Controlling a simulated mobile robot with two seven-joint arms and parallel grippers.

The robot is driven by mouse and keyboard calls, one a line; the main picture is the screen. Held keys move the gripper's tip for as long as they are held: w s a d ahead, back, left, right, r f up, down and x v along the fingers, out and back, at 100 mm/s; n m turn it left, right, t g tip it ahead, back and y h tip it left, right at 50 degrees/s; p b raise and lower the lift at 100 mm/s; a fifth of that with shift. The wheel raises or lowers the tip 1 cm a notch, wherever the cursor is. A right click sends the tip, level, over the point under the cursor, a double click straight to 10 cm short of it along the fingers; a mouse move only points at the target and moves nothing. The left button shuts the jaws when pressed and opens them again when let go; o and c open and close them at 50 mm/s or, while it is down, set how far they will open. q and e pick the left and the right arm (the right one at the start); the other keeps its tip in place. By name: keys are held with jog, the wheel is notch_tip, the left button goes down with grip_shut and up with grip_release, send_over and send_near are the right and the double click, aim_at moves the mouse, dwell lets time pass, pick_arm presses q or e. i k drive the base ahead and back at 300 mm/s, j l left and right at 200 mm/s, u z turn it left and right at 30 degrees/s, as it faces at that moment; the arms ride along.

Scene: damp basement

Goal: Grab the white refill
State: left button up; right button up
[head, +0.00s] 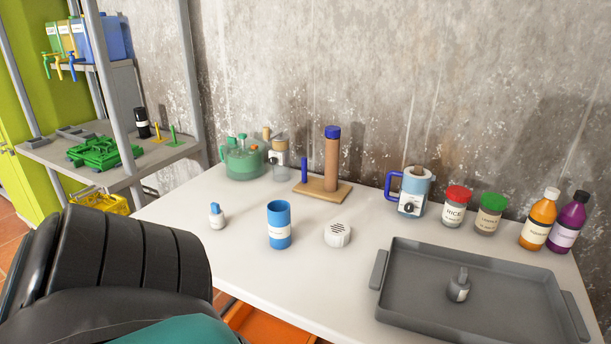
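A small white bottle with a bluish-grey top (216,215) stands upright on the white table, left of a blue cup; it looks like the white refill. A similar small grey bottle (459,287) stands in the dark grey tray (408,312) at the right. A round white device with dark slots (338,234) sits on the table between the blue cup and the tray. Neither of my grippers is in view.
A blue labelled cup (279,229) stands right of the white bottle. Jars, bottles, a blue-handled jug (412,194) and a wooden stand (323,190) line the table's back. A large black ribbed shape (130,260) fills the lower left.

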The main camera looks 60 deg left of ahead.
aim_at(216, 216)
jog(key=u, duration=2.4)
